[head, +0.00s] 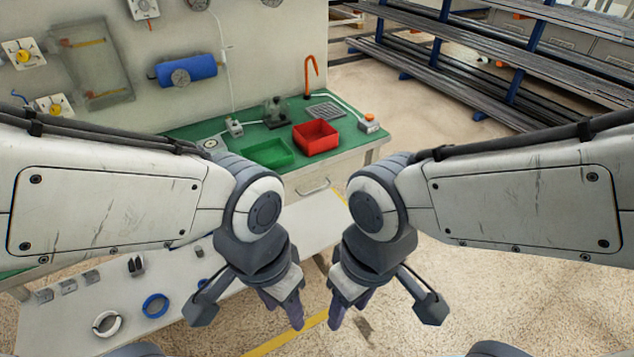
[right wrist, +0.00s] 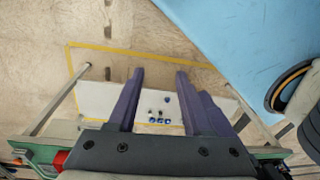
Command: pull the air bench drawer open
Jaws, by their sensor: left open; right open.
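The air bench (head: 190,128) has a green top and stands against the wall panel. A pale drawer front (head: 335,178) with a small bar handle (head: 314,188) sits under the top's front edge, partly hidden by my arms. The drawer looks shut. My left gripper (head: 284,308) points down, open and empty, nearer to me than the drawer and apart from the handle. My right gripper (head: 350,312) is also open, empty and apart from the handle. Its spread fingers show in the right wrist view (right wrist: 160,85); I cannot make out the drawer handle there.
A red bin (head: 315,138), a green tray (head: 268,152) and an orange hook (head: 311,75) are on the bench. A lower white shelf (head: 200,320) holds a blue ring (head: 155,305) and a white ring (head: 106,323). Metal racks (head: 470,70) stand back right. Floor is clear at right.

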